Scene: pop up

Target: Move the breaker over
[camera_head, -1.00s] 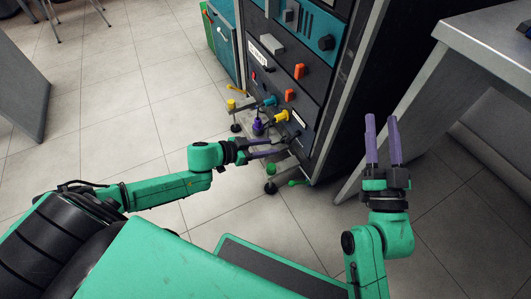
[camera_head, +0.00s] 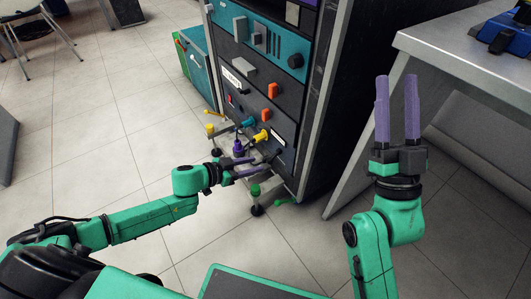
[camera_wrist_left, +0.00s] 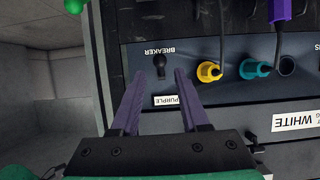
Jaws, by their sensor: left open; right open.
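The breaker switch (camera_wrist_left: 160,66) is a small dark toggle beneath an upside-down BREAKER label (camera_wrist_left: 155,50) on the panel in the left wrist view. My left gripper (camera_wrist_left: 160,73) is open and empty, its purple fingers on either side of the toggle's column. Whether the fingers touch the panel or toggle is unclear. In the head view my left gripper (camera_head: 250,168) is low at the front of the rack (camera_head: 285,100). My right gripper (camera_head: 397,77) is open and empty, fingers upward, in front of the grey table.
Yellow (camera_wrist_left: 209,71) and teal (camera_wrist_left: 253,69) plugs with cables sit right of the breaker in the wrist view. A PURPLE label (camera_wrist_left: 165,100) shows between the fingers. A grey table (camera_head: 470,60) stands right of the rack.

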